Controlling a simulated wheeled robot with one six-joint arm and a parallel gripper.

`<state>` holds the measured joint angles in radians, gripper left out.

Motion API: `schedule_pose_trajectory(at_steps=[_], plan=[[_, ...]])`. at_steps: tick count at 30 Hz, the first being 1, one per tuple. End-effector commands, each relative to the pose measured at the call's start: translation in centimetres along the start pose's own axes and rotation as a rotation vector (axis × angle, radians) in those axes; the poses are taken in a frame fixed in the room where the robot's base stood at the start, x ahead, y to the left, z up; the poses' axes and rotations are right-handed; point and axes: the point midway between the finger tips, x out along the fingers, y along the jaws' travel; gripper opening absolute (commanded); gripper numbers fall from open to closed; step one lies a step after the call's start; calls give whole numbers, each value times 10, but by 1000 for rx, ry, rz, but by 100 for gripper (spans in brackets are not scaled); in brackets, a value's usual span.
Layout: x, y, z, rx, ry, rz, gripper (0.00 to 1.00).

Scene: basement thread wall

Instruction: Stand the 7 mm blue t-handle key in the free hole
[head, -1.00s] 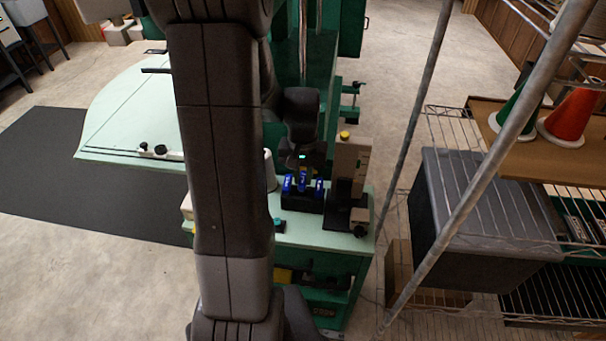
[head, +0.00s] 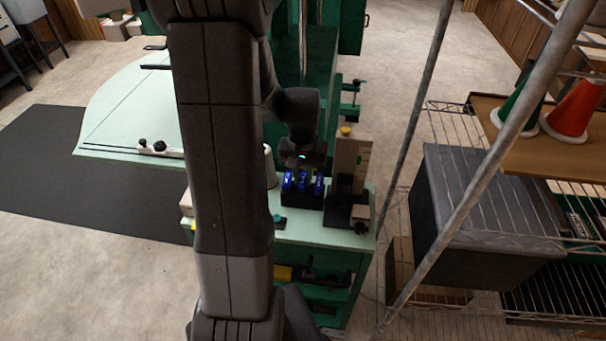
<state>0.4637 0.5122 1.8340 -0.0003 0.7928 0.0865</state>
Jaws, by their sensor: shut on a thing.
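A black holder block (head: 290,198) stands on the pale green bench top, with several blue t-handles (head: 303,181) showing side by side at it. Size marks are too small to read, so I cannot tell which is the 7 mm key. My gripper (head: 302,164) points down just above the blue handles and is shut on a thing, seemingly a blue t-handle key. The fingertips are small and dark, and I cannot tell whether the held key's shaft is in a hole. The free hole cannot be made out.
A beige upright device with a yellow knob (head: 346,131) stands close right of the block. A pale cylinder (head: 269,168) is to the left, partly behind my arm. A wire shelf with a grey bin (head: 480,200) and cones (head: 573,108) stands right.

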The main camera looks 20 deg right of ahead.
Motion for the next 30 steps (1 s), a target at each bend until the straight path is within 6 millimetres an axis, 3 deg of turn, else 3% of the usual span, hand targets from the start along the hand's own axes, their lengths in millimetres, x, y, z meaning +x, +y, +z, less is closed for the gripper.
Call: schedule_pose_trajectory(at_steps=[7, 8, 11, 24, 30], plan=[[2, 0, 0, 0, 0, 0, 0], [2, 0, 0, 0, 0, 0, 23], [2, 0, 0, 0, 0, 0, 43], [1, 0, 0, 0, 0, 0, 43], [-19, 0, -1, 0, 5, 0, 43]])
